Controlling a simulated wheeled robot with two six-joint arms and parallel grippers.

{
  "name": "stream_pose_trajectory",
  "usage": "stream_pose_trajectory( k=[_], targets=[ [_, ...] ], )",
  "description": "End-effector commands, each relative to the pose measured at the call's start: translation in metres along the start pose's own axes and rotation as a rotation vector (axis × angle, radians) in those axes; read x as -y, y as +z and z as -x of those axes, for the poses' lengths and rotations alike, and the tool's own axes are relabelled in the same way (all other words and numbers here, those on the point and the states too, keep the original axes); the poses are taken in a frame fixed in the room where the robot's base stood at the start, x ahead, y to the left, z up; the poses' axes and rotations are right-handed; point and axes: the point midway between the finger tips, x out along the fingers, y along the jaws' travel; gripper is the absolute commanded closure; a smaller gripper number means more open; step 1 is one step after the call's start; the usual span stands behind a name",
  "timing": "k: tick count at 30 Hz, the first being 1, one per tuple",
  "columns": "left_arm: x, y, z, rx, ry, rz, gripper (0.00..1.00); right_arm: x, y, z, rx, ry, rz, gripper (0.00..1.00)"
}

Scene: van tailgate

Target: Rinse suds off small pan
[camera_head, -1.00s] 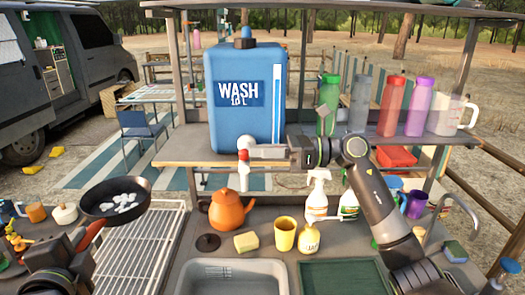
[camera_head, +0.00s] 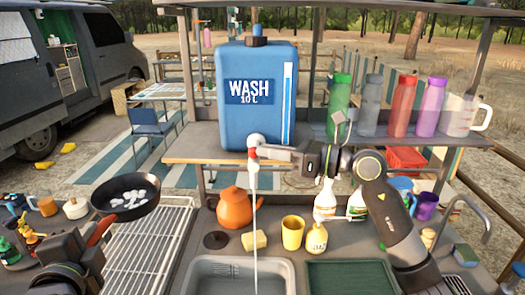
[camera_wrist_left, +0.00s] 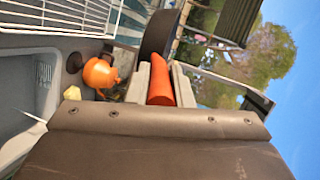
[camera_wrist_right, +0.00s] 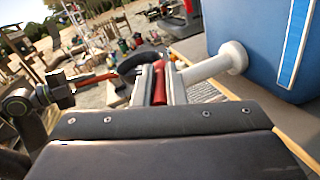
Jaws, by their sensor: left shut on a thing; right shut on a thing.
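The small black pan (camera_head: 107,199) has white suds (camera_head: 128,200) in it. My left gripper (camera_head: 93,247) is shut on its red handle (camera_wrist_left: 160,85), holding it above the drying rack's left side. The blue wash container (camera_head: 257,115) stands on the shelf with a white tap (camera_head: 256,141) at its front. My right gripper (camera_head: 272,152) is shut on the tap's red lever (camera_wrist_right: 160,84). A thin white water stream (camera_head: 255,215) falls from the tap into the grey sink (camera_head: 208,280). The pan is left of the stream, apart from it.
The wire drying rack (camera_head: 150,240) is empty. Several bottles line the shelf at right.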

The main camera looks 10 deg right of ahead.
Motion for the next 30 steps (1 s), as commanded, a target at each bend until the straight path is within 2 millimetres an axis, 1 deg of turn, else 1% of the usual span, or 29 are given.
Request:
stream_pose_trajectory(
  k=[1,6,13,17,23,30],
  targets=[
    [0.001,0.000,0.000,-0.001,-0.004,0.000,1.00,0.000,0.001,0.000,0.002,0.000,0.000,0.88],
    [0.001,0.000,0.000,-0.001,-0.004,0.000,1.00,0.000,0.001,0.000,0.002,0.001,0.000,0.68],
    [0.001,0.000,0.000,-0.001,-0.004,0.000,1.00,0.000,0.001,0.000,0.001,0.001,0.000,0.68],
    [-0.001,0.000,0.000,-0.001,-0.004,0.000,1.00,0.001,-0.001,0.003,0.001,0.000,0.001,0.68],
    [-0.009,0.002,-0.002,-0.001,-0.004,0.000,1.00,0.002,-0.003,0.022,-0.001,-0.002,0.004,0.68],
    [-0.022,0.004,-0.005,-0.001,-0.004,0.000,1.00,0.002,-0.003,0.054,-0.003,-0.003,0.003,0.68]
  ],
)
